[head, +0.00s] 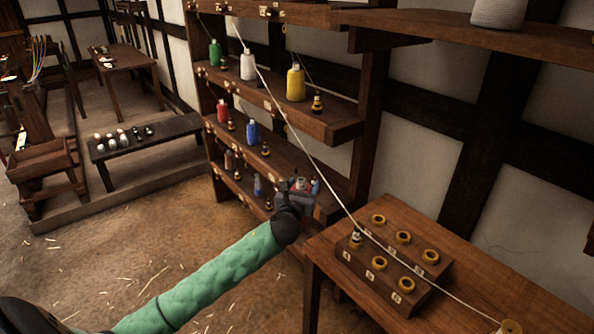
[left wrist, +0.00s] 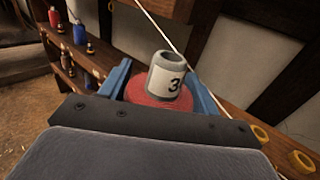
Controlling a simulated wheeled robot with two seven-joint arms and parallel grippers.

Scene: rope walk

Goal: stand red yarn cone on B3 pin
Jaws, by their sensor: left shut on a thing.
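My left gripper (head: 302,188) is shut on a red yarn cone (left wrist: 158,97), in front of the rack's lower right part. In the left wrist view its blue fingers (left wrist: 163,92) lie on both sides of the red yarn. The rack (head: 348,131) has several shelves with cones and bare pins. A bare pin (head: 265,150) stands right of a blue cone (head: 252,132) on the middle shelf. Pin labels are too small to read, so I cannot tell which is B3. My right gripper is out of view.
A wooden table (head: 480,290) at right carries a block (head: 385,262) with several yellow rings. A pale rope (head: 300,140) runs diagonally across the rack and over the table. Another red cone (head: 222,110) stands on the rack. Open floor (head: 130,240) lies left.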

